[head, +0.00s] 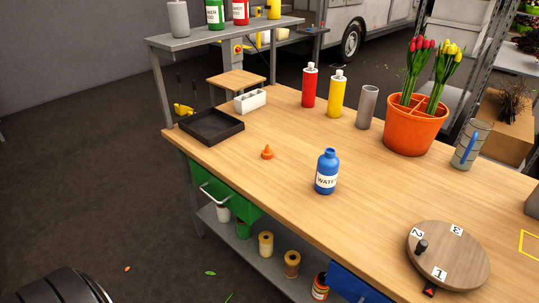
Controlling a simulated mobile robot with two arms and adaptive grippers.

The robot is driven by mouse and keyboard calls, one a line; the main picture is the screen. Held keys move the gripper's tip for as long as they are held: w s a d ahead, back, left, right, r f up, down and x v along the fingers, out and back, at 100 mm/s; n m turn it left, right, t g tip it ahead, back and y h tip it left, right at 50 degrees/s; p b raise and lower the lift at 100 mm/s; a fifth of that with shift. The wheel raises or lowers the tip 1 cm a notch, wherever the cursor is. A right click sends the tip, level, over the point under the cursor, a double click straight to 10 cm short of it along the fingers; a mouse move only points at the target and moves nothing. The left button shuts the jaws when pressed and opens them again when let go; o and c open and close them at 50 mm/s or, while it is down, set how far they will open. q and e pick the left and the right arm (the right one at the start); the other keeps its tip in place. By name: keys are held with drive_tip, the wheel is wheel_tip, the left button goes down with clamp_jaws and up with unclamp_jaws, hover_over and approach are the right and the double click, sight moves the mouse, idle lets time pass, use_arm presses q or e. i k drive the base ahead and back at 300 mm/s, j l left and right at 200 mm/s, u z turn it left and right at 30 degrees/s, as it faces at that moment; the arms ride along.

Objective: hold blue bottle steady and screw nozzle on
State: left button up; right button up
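The blue bottle (327,164) stands upright near the front edge of the wooden workbench (280,185). It has a white label with dark letters, and its neck is bare at the top. A small orange nozzle (267,153) stands on the bench with its tip up, to the left of the bottle and apart from it. Neither of my grippers is in view, and nothing touches the bottle or the nozzle.
A black tray (211,127) and a white divided holder (250,101) are at the left end. Red (309,88) and yellow (337,96) bottles, a grey cylinder (367,107) and an orange tulip pot (415,131) stand behind. A round numbered turntable (462,255) is right. Bench around the bottle is clear.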

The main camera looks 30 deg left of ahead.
sight(328, 165)
drive_tip(key=i+j+u, duration=0.35)
drive_tip(key=i+j, duration=0.75)
drive_tip(key=i, duration=0.15)
